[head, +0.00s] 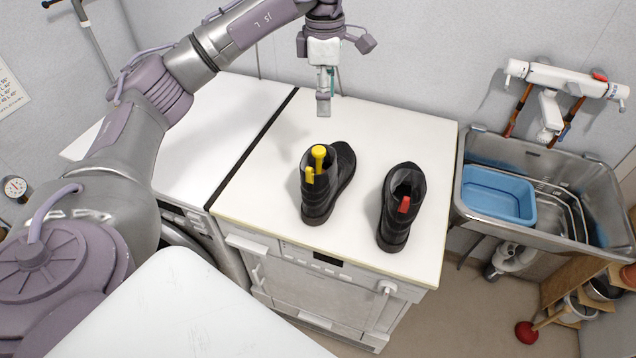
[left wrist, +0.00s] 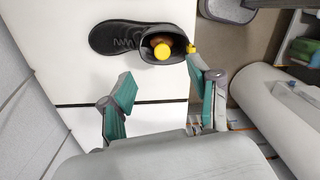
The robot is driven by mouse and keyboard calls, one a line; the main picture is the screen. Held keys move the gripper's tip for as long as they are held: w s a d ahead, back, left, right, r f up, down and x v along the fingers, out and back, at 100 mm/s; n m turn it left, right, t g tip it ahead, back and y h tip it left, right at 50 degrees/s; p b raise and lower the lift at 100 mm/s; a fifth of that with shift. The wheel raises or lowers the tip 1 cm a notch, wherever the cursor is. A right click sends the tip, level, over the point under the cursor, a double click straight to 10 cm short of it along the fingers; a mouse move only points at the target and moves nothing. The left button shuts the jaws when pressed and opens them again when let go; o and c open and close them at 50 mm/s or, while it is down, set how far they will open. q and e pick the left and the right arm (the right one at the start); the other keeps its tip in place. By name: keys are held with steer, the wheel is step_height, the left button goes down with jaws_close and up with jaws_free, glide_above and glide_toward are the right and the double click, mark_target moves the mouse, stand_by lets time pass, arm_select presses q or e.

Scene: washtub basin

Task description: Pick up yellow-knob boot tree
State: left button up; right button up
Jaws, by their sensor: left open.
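The yellow-knob boot tree (head: 319,154) stands inside the left black boot (head: 318,196); its round yellow knob shows above the opening and the rest is hidden in the shaft. The knob also shows in the left wrist view (left wrist: 162,51), inside the boot (left wrist: 118,38). A yellow tab (head: 309,175) is on the boot's rim. My left gripper (head: 323,105) is above the white top, behind and higher than the boot. In the left wrist view its two green-padded fingers (left wrist: 160,92) are apart with nothing between them. My right gripper is not in view.
A second black boot (head: 396,215) with a red tab stands to the right on the white appliance top (head: 420,140). A metal sink (head: 590,225) with a blue basin (head: 498,194) is further right. The top behind the boots is clear.

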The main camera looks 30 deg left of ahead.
arm_select(q)
steer(key=p, duration=0.1)
glide_above(318, 149)
steer(key=f, duration=0.8)
steer(key=shift+w+d, duration=0.15)
steer(key=shift+w, duration=0.15)
steer(key=f+p, duration=0.2)
steer(key=f, duration=0.1)
steer(key=f+p, duration=0.1)
steer(key=f, duration=0.1)
steer(key=shift+s+a, duration=0.25)
steer(key=shift+s, duration=0.05)
steer(key=shift+f, duration=0.2)
jaws_close()
